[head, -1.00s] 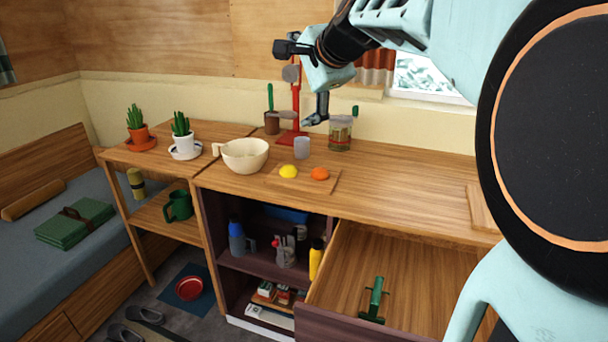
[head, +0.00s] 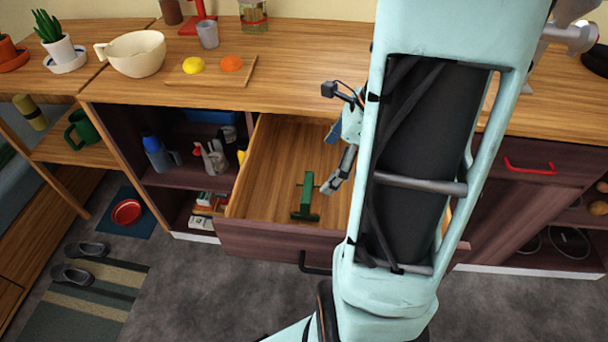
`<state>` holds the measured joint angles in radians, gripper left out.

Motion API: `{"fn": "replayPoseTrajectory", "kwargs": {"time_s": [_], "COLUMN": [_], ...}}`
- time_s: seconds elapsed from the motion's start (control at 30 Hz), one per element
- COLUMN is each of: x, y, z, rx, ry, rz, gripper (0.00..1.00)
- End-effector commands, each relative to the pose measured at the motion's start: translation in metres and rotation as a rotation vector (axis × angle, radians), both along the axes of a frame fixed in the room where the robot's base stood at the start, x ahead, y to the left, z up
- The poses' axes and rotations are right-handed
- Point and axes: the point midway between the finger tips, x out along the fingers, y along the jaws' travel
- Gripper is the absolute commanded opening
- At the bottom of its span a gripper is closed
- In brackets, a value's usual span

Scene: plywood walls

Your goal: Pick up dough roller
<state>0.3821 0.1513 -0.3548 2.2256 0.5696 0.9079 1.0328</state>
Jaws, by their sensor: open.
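A green tool with a long handle and a short crosspiece at each end, which looks like the dough roller (head: 308,196), lies in the open drawer (head: 265,175). Its handle points toward the back of the drawer. My arm hides the right part of the drawer and part of the gripper.
The wooden counter (head: 310,90) runs behind the drawer. On it are a cream bowl (head: 137,55), a grey cup (head: 208,35) and a board (head: 232,79) with a yellow and an orange item. Open shelves (head: 170,178) stand left of the drawer.

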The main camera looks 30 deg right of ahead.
Motion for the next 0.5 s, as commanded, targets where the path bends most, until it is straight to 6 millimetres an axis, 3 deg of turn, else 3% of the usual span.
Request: {"fn": "replayPoseTrajectory", "kwargs": {"time_s": [0.3, 0.5], "x": [0.005, 0.008], "y": [0.015, 0.019], "z": [-0.046, -0.056], "rx": [0.013, 0.011], "ry": [0.012, 0.009], "rz": [-0.009, -0.009], "gripper": [0.98, 0.98]}}
